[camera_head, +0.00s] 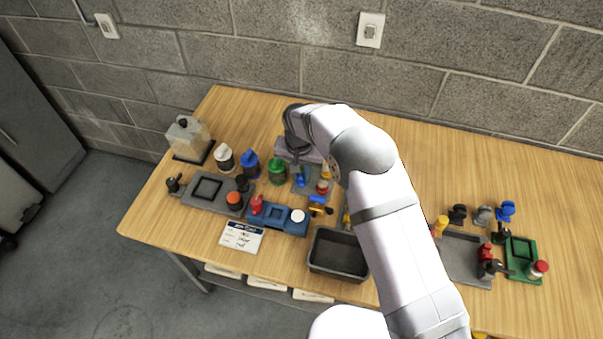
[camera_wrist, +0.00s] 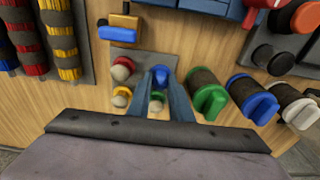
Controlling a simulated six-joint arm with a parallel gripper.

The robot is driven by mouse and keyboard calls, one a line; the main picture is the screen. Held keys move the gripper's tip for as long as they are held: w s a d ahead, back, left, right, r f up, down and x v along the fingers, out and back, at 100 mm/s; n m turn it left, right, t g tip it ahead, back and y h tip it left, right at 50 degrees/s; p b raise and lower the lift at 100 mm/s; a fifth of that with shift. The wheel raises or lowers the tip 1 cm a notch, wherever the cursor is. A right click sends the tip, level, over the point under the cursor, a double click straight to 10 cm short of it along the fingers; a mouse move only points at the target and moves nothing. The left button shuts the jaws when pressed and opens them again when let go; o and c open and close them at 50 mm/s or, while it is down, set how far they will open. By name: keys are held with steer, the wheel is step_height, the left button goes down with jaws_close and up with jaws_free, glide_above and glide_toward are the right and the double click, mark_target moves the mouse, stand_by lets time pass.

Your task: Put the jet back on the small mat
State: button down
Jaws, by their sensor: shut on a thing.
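My gripper (camera_wrist: 161,84) is shut on a blue jet (camera_wrist: 160,72) and points down at the small grey mat (camera_wrist: 128,54). The blue jet also shows in the head view (camera_head: 300,178), over the small mat (camera_head: 308,190). I cannot tell whether it touches the mat. A red-based jet (camera_wrist: 121,70) and a yellow-based jet (camera_wrist: 121,97) with pale round tops stand beside it on the mat. A green-based jet (camera_wrist: 156,106) shows partly between my fingers.
White (camera_head: 224,158), blue (camera_head: 250,165) and green (camera_head: 277,171) capped canisters stand left of the mat. A blue tray (camera_head: 270,226) and a dark bin (camera_head: 337,270) lie in front. Racked striped rods (camera_wrist: 62,40) are at the wrist view's left.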

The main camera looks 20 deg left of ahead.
mark_target(301, 178)
steer(key=shift+f+b, duration=0.35)
steer(key=shift+f, duration=0.2)
steer(key=c, duration=1.5)
jaws_free()
steer(key=r, duration=0.2)
steer(key=r+b, duration=0.1)
steer(key=r, duration=0.1)
steer(key=r+b, duration=0.1)
steer(key=r, duration=0.1)
steer(key=shift+s+r, duration=0.15)
steer(key=shift+s, duration=0.2)
steer(key=shift+s+r, duration=0.1)
steer(key=shift+r, duration=0.4)
steer(key=shift+d, duration=0.1)
